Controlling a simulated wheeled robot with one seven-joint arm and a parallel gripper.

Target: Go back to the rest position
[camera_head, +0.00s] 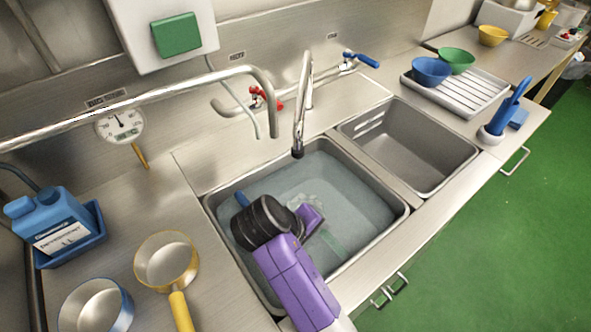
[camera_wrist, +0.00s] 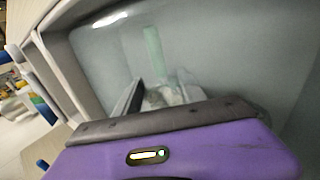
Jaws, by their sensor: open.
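My gripper (camera_head: 312,216) is over the left sink basin (camera_head: 238,192), reaching down at the water; its fingertips are hard to make out in the head view. In the wrist view my gripper (camera_wrist: 162,96) is open, with a dark finger at its left and a pale, blurry patch between the fingers.
A tall faucet (camera_head: 303,100) stands behind the basin. The right basin (camera_head: 410,145) is empty. Two pots, one yellow-handled (camera_head: 166,262) and one blue-rimmed (camera_head: 95,306), and a blue detergent jug (camera_head: 48,215) stand at left. A drying rack (camera_head: 480,95) with bowls is at right.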

